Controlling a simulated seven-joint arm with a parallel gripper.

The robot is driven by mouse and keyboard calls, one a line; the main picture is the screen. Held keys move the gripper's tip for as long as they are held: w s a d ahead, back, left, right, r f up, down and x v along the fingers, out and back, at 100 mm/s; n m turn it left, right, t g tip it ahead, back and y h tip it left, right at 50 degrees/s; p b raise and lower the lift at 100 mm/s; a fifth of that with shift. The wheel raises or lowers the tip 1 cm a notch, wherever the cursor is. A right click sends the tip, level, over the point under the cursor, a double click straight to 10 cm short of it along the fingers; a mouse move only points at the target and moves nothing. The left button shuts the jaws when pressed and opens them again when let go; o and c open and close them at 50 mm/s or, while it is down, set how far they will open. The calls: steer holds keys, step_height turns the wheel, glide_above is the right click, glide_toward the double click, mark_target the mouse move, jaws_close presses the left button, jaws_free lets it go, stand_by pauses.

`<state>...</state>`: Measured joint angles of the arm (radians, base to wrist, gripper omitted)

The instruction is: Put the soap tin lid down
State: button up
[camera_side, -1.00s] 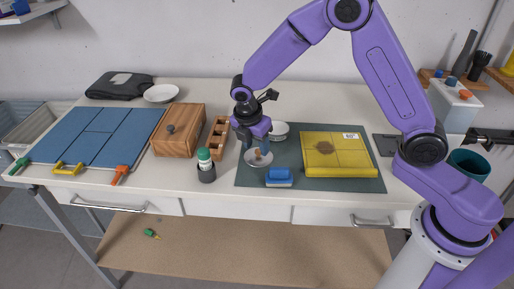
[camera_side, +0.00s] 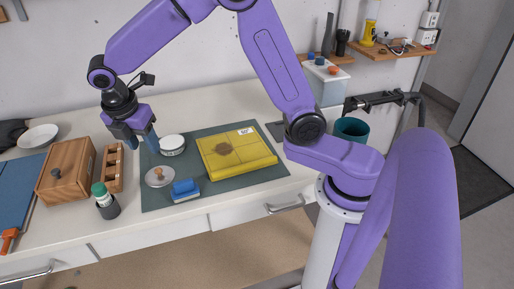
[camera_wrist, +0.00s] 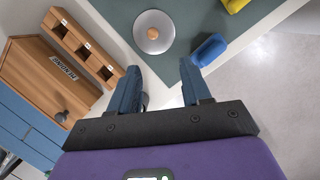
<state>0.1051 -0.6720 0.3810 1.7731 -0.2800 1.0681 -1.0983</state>
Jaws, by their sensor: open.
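The soap tin lid (camera_side: 154,181) is a round grey metal disc with a wooden knob on top. It lies knob up on the green mat (camera_side: 235,180), near the mat's left side. It also shows in the wrist view (camera_wrist: 143,43). My gripper (camera_side: 144,147) is open and empty, raised above and a little left of the lid. In the wrist view its two fingers (camera_wrist: 160,68) are apart, with nothing between them and the lid beyond their tips. A white round tin (camera_side: 172,145) with a dark band stands behind the lid.
A blue brush-like block (camera_side: 185,190) sits right of the lid, and a yellow panel (camera_side: 236,153) lies farther right. A green-capped bottle in a dark holder (camera_side: 106,203), a wooden compartment tray (camera_side: 113,168) and a wooden box (camera_side: 67,172) stand left of the mat.

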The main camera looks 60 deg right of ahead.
steer(key=s+d+m+y, duration=0.1)
steer(key=s+d+m, duration=0.1)
steer(key=s, duration=0.8)
steer(key=s+d+m+y, duration=0.1)
steer(key=s+d+m, duration=0.2)
steer(key=s, duration=0.7)
steer(key=s+d+m+y, duration=0.1)
steer(key=s+d+m, duration=0.2)
steer(key=s, duration=0.7)
steer(key=shift+d+r+g, duration=0.3)
steer(key=shift+r, duration=0.1)
